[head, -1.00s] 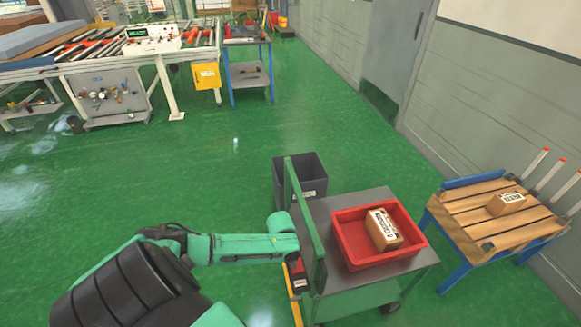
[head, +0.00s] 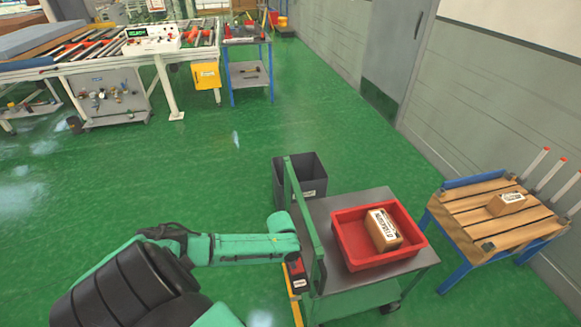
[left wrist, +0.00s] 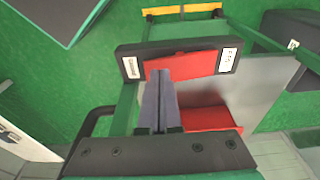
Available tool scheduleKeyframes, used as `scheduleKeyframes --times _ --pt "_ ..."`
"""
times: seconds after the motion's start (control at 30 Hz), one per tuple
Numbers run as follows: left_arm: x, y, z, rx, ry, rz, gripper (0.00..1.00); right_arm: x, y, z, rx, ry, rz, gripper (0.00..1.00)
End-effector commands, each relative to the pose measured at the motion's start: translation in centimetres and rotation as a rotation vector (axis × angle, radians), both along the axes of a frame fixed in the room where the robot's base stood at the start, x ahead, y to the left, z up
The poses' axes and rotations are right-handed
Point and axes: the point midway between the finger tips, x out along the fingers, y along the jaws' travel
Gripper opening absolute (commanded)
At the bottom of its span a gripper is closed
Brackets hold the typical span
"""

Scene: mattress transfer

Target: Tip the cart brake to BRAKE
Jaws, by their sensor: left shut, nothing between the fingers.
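The cart brake (left wrist: 180,66) is a black bar with a red rocker face and a white label at each end; the label words are too small to read surely. It also shows as a small black and red piece (head: 299,279) at the left end of the grey cart (head: 345,292), below the green handle. My left gripper (left wrist: 159,76) is shut and empty, its fingertips over the lower left part of the red face. I cannot tell whether they touch it. In the head view its fingers are hidden under the wrist. My right gripper is not in view.
A red tray (head: 350,262) with a cardboard box (head: 383,230) sits on the cart. A dark bin (head: 301,178) stands behind the cart. A wooden-topped blue stand (head: 470,222) is at the right. The green floor (head: 180,170) to the left is open.

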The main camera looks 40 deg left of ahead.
Motion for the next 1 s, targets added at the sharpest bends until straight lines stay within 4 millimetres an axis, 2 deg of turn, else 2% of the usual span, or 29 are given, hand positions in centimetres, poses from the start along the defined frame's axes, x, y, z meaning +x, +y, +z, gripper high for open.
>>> scheduleKeyframes --times 1.0 --pt "0.00 -0.01 -0.68 0.000 0.000 0.000 0.00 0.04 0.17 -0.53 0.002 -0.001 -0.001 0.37"
